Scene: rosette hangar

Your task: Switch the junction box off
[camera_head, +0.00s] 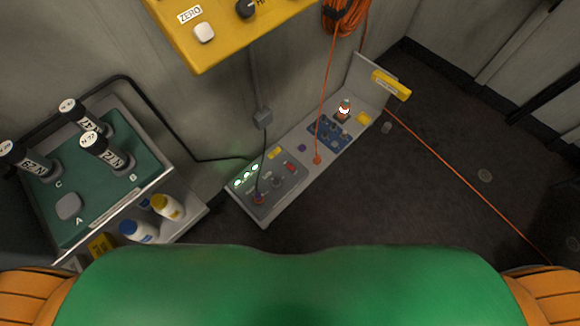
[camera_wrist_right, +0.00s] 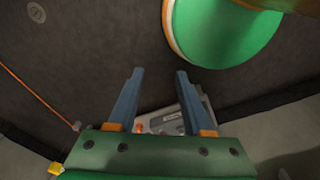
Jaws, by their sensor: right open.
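In the head view a grey control box (camera_head: 277,202) sits at the near end of a low, pale bench. It has a row of lit green lamps (camera_head: 245,176), a red control (camera_head: 291,168) and a dark cable plugged in near its front. I cannot tell which is the junction box. My right gripper (camera_wrist_right: 160,84) is open and empty in the right wrist view. A grey panel with an orange-red part (camera_wrist_right: 140,127) shows beyond its fingers, partly hidden by the gripper. My left gripper is in neither view.
A blue panel (camera_head: 331,135) and a lit lamp (camera_head: 344,108) are farther along the bench. A green-topped stand (camera_head: 105,190) with labelled cylinders is at left. A yellow wall box (camera_head: 225,40) overhangs. An orange cable (camera_head: 465,187) crosses the open dark floor at right.

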